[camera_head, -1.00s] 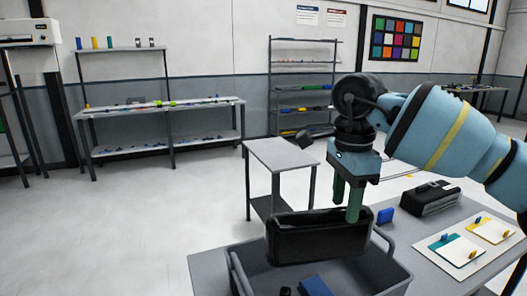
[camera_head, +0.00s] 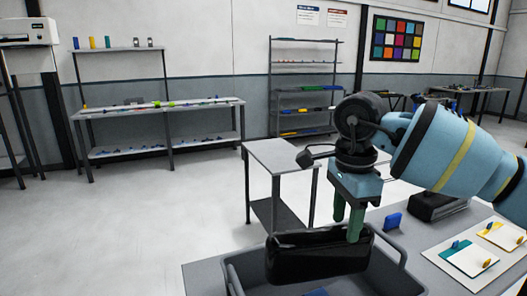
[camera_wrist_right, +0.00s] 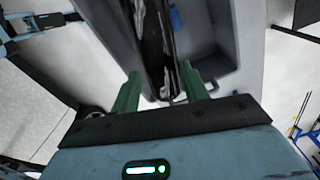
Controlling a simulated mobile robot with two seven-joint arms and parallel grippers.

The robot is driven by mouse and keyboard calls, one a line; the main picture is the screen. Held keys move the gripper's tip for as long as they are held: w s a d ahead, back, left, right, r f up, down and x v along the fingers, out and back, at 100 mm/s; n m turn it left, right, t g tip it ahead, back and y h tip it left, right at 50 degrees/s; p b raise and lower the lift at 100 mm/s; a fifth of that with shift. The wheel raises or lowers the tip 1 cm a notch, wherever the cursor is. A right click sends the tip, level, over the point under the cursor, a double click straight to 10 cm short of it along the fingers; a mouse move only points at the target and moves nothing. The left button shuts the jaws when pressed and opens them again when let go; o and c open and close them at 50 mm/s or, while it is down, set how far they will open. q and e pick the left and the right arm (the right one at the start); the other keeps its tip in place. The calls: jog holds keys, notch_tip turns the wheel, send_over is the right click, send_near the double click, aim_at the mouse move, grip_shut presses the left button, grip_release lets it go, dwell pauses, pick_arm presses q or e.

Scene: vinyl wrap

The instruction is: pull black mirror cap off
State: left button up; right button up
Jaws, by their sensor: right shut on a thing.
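A glossy black mirror cap (camera_head: 318,257) hangs at the grey bin, overlapping the bin's opening in the head view. My right gripper (camera_head: 347,222) is shut on its upper right edge, with green fingers on either side. In the right wrist view, the dark cap (camera_wrist_right: 157,45) runs edge-on away from between the green fingertips (camera_wrist_right: 162,85). Whether the cap touches the bin cannot be told. My left gripper is not in view.
The grey bin (camera_head: 398,254) stands on a grey table with a blue block (camera_head: 393,221), a black case (camera_head: 437,205) and clipboards (camera_head: 468,259) to the right. A small side table (camera_head: 275,155) stands behind. Shelves line the far wall; the floor at left is clear.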

jog(key=shift+f, duration=0.65)
jog(key=o, duration=1.1)
jog(key=shift+o, duration=0.2)
jog(key=shift+r, duration=0.1)
jog(key=shift+r+b, duration=0.3)
jog(key=shift+r, duration=3.55)
jog(key=shift+f, duration=0.1)
